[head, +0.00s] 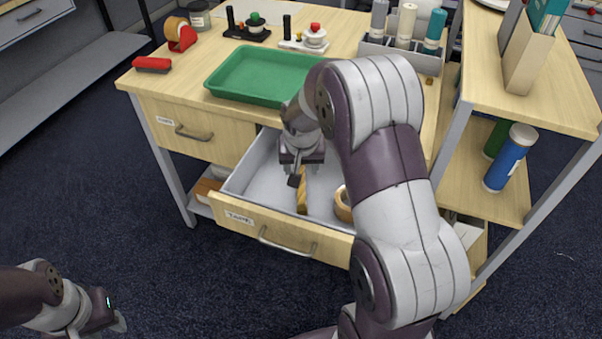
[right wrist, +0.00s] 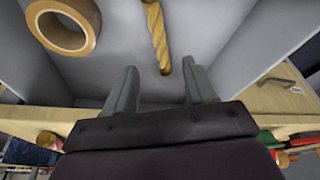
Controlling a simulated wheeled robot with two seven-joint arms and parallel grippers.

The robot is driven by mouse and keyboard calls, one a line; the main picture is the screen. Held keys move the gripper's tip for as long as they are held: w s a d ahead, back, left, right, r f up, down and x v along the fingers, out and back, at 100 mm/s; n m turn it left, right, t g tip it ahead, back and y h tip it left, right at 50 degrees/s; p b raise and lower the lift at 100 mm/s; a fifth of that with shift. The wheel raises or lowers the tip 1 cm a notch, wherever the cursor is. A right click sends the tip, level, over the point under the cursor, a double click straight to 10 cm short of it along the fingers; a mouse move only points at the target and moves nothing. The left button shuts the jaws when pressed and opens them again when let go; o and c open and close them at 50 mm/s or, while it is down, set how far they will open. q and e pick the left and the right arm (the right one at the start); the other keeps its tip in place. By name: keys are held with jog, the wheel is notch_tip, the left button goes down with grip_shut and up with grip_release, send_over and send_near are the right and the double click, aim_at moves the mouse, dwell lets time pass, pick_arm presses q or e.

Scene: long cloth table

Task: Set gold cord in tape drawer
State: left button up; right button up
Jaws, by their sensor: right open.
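The gold cord (head: 302,197) lies inside the open tape drawer (head: 236,215), on its grey floor. In the right wrist view the twisted gold cord (right wrist: 158,38) stands just beyond the fingertips, with a visible gap from both fingers. My right gripper (head: 301,168) reaches down into the drawer from above. It also shows in the right wrist view (right wrist: 160,85), open and empty. My left gripper (head: 118,322) is at the lower left, far from the drawer, and its fingers are too small to judge.
A roll of brown tape (head: 343,205) lies in the drawer to the right of the cord. A closed drawer (head: 190,133) is on the left. A green tray (head: 258,76), tape dispenser (head: 181,34) and red roller (head: 152,64) are on the tabletop. A shelf unit (head: 530,95) stands at right.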

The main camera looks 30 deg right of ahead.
jog(key=s+a+n, duration=0.2)
jog(key=s+a, duration=0.3)
jog(key=s, duration=0.3)
jog(key=s+a+r+n+g+y, duration=0.1)
jog(key=s+a+n, duration=0.2)
jog(key=s, duration=0.6)
jog(key=shift+s+a+n+g+y, duration=0.15)
jog(key=shift+a+n+g+y, duration=0.15)
jog(key=shift+a, duration=0.95)
jog(key=shift+r, duration=0.1)
